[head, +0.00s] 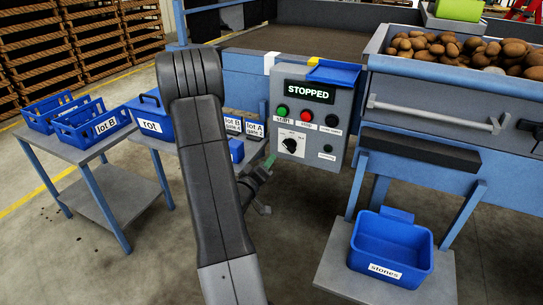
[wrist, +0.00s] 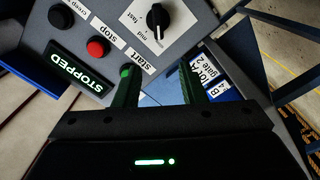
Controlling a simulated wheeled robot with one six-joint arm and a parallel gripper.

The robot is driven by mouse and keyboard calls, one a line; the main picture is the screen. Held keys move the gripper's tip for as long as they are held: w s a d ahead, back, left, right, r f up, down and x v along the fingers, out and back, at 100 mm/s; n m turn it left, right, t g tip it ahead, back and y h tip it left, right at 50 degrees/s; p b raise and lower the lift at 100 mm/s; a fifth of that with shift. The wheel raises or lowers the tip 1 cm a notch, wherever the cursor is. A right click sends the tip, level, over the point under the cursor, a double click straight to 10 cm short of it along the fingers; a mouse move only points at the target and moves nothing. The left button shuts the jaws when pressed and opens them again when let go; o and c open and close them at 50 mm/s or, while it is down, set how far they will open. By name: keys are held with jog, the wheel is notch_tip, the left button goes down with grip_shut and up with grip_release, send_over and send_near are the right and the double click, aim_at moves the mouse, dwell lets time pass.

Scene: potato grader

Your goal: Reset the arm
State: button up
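My arm (head: 215,170) rises in front of the head view and bends down beside the control box. My gripper (head: 265,168) is close to the lower left of that box, partly hidden behind the arm. In the wrist view my gripper (wrist: 158,82) has its two fingers apart with nothing between them. The control box (head: 347,140) has a display (head: 305,91) reading STOPPED, a green button (head: 282,109), a red button (head: 306,117), a black button (head: 332,121) and a black knob (head: 291,144). The left finger overlaps the green button's place in the wrist view.
A table (head: 85,150) at left holds blue crates, including lot B (head: 85,128) and rot (head: 152,122). A hopper of potatoes (head: 455,50) stands at right. A blue stones bin (head: 392,240) sits on a low shelf. Open floor lies at the front left.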

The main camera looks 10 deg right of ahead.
aim_at(282, 144)
jog(key=shift+s+a, duration=0.2)
jog(key=shift+s, duration=0.15)
jog(key=shift+w, duration=0.1)
jog(key=b+x, duration=0.1)
jog(key=x, duration=1.2)
jog(key=shift+w+d, duration=0.25)
jog(key=shift+d, duration=0.05)
